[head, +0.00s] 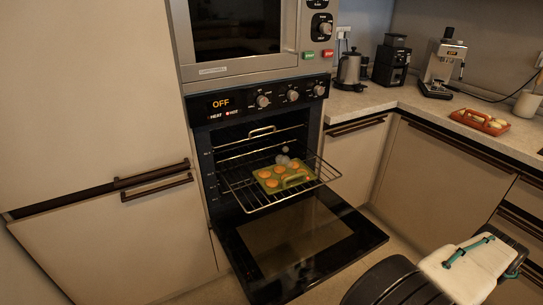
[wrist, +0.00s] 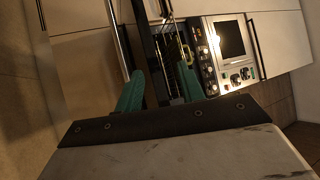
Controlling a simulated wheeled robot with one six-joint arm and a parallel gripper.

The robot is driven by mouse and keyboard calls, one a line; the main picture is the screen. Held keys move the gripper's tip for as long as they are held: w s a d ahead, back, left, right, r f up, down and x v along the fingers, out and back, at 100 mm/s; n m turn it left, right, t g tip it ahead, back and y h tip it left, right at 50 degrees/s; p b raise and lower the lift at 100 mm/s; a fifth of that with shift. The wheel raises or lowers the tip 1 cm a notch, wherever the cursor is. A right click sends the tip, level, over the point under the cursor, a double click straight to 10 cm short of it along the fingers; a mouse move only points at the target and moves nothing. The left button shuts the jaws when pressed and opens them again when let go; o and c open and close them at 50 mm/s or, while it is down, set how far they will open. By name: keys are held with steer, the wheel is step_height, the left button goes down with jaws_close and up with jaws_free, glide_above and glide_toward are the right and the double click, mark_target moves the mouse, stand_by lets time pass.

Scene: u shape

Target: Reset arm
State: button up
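My gripper (wrist: 160,72) shows in the wrist view with its two teal fingers spread apart and nothing between them. In the head view, part of my arm shows at the lower right, with white and teal parts, apart from the oven and counter. The oven door (head: 300,243) is folded down open. A wire rack (head: 249,205) is pulled out, and a green tray (head: 290,183) with several round orange-brown items rests on it. The oven panel reads OFF.
A microwave (head: 232,72) sits above the oven. A kettle (head: 350,68), a grinder (head: 391,62), a coffee machine (head: 441,65) and a red tray (head: 479,123) stand on the right counter. The lowered door and extended rack jut into the floor space.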

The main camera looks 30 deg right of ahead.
steer(key=w+d+r+n+g+y, duration=0.35)
steer(key=w+r+g, duration=0.25)
steer(key=r, duration=0.4)
steer(key=w+a+r+n+g+h, duration=0.1)
steer(key=w+a+r+g, duration=0.3)
steer(key=r, duration=0.5)
steer(key=w+a+r+n+g+h, duration=0.15)
steer(key=w+r+g, duration=0.35)
steer(key=r, duration=0.5)
steer(key=w+a+r+n+g+h, duration=0.1)
steer(key=w+a+r+g, duration=0.3)
steer(key=r, duration=0.5)
steer(key=a+r+n+g+h, duration=0.15)
steer(key=a+r+h, duration=0.55)
steer(key=a+r, duration=0.75)
steer(key=s+a+r+t+h, duration=0.2)
steer(key=s+a+r+h, duration=0.1)
steer(key=s+a, duration=0.2)
steer(key=s+a+r+t+h, duration=0.2)
steer(key=s+a, duration=0.4)
steer(key=s, duration=0.3)
steer(key=shift+r+h, duration=0.45)
steer(key=shift+h, duration=0.05)
